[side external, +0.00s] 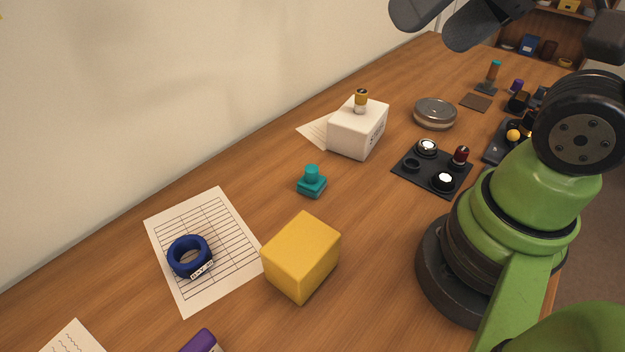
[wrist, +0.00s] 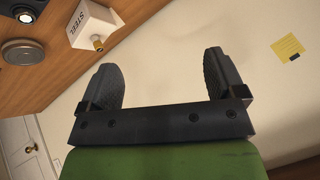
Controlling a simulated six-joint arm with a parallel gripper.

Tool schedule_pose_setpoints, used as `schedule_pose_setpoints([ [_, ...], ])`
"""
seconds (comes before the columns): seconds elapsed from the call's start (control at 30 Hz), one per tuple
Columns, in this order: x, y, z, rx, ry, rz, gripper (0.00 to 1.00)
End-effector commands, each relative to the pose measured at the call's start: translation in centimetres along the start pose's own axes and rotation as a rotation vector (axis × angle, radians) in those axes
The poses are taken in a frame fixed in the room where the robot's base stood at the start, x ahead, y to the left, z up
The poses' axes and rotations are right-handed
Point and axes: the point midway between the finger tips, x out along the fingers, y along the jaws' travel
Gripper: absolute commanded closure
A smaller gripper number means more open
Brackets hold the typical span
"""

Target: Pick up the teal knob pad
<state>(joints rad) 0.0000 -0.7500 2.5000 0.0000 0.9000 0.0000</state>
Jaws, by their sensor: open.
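The teal knob pad (side external: 311,182) stands upright on the wooden table, a square base with a round knob on top. It lies between the yellow cube and the white box in the side external view. It does not show in the wrist view. My gripper shows in the wrist view (wrist: 165,82), with its two dark fingers wide apart and nothing between them. It is raised well away from the pad, at the top of the side external view, where its fingertips are cut off or hidden.
A yellow cube (side external: 301,257) stands in front of the pad. A white box (side external: 358,129) with a small brass-topped piece stands behind it. A blue ring (side external: 189,256) lies on a printed sheet (side external: 233,219) at left. Table around the pad is clear.

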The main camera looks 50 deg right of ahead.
Motion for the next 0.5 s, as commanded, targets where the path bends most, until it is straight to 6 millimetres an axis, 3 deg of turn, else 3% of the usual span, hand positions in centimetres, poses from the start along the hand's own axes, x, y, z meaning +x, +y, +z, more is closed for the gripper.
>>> schedule_pose_setpoints([
  [0.27, 0.2, 0.0, -0.2, -0.038, -0.010, 0.007, 0.11],
  [0.37, 1.2, -0.1, -1.1, -0.185, -0.048, 0.028, 0.11],
  [0.5, 4.1, 0.0, -3.0, -0.582, -0.157, 0.056, 0.11],
])
